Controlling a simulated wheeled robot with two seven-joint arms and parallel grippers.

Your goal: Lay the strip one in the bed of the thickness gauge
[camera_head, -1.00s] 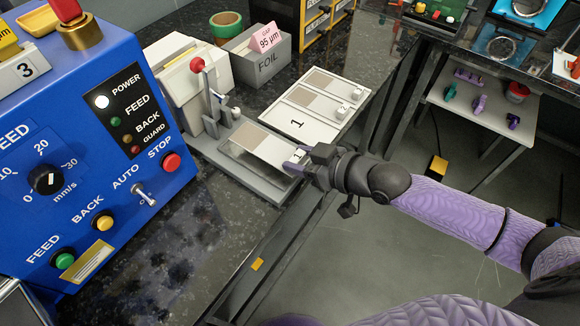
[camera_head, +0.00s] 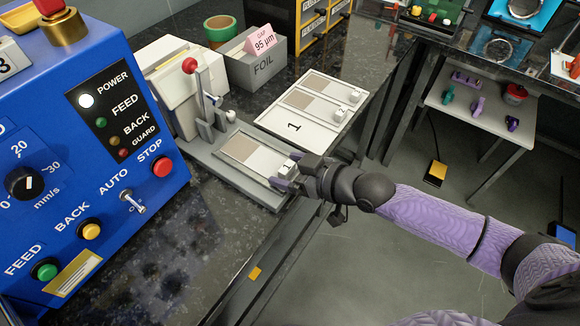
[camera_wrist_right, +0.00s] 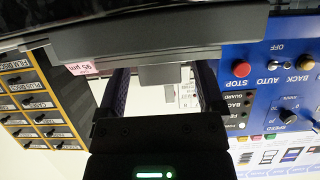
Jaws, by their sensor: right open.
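Strip one (camera_head: 262,158), a pale strip with a brownish patch and a white end block marked 1 (camera_head: 287,167), lies along the bed of the thickness gauge (camera_head: 246,176). The gauge is grey, with an upright post and a red-knobbed lever (camera_head: 190,66). My right gripper (camera_head: 284,172) is open, its purple fingers on either side of the end block. The same fingers show in the right wrist view (camera_wrist_right: 164,92), apart; the strip is hard to make out there. My left gripper is not in view.
A white tray (camera_head: 293,128) behind the gauge has a bare place marked 1 and holds two more strips. A grey FOIL box (camera_head: 262,70) stands behind. The blue control machine (camera_head: 90,170) is at left. The dark bench edge runs under my right arm.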

